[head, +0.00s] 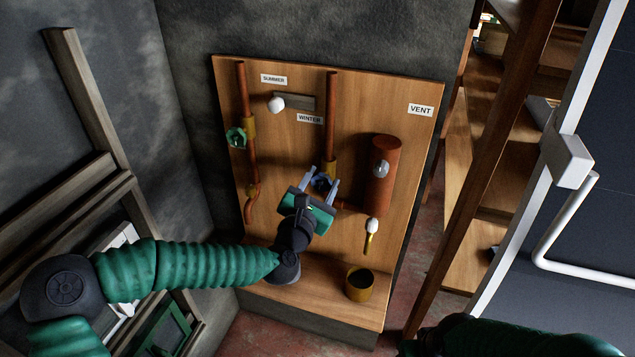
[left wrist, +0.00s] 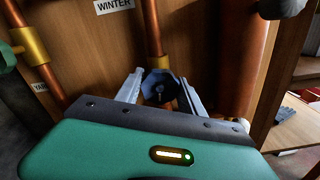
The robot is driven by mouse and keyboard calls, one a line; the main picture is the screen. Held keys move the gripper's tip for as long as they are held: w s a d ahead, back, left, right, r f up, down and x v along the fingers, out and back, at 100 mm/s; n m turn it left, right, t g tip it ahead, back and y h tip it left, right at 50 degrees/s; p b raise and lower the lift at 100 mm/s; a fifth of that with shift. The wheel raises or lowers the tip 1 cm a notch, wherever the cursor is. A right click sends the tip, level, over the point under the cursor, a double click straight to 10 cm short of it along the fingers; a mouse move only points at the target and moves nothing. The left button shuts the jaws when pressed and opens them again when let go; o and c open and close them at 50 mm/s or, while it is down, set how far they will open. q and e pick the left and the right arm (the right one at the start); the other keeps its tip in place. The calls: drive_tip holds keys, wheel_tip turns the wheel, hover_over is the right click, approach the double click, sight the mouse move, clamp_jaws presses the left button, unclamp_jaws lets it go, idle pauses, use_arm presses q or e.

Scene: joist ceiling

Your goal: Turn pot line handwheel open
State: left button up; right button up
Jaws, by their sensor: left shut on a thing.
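A dark blue handwheel (head: 321,184) sits on the middle copper pipe (head: 331,115), below a brass fitting. In the left wrist view the handwheel (left wrist: 160,87) shows between the fingers. My left gripper (head: 322,186) reaches up to it from below, with one finger on each side, shut on the wheel. The left wrist view shows the gripper (left wrist: 160,90) from behind its green body. Part of the wheel's rim is hidden by the fingers. No label for this wheel is readable. My right gripper is not in view.
A green handwheel (head: 236,137) is on the left pipe. A white-knobbed lever (head: 276,104) is between the SUMMER and WINTER labels. A copper cylinder (head: 382,175) stands close right, with a white-tipped handle (head: 371,236) below. A brass pot (head: 360,283) stands on the ledge.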

use_arm(q)
drive_tip(key=shift+w+a+n, duration=0.1)
drive_tip(key=shift+a+n, duration=0.1)
drive_tip(key=shift+n, duration=0.7)
drive_tip(key=shift+r, duration=0.1)
drive_tip(key=o, duration=1)
drive_tip(key=shift+c, duration=0.2)
drive_tip(key=o, duration=0.4)
drive_tip(key=shift+a, duration=0.1)
drive_tip(key=shift+s, duration=0.3)
drive_tip(key=b+v, duration=0.4)
drive_tip(key=v, duration=1.2)
drive_tip(key=shift+s, duration=0.2)
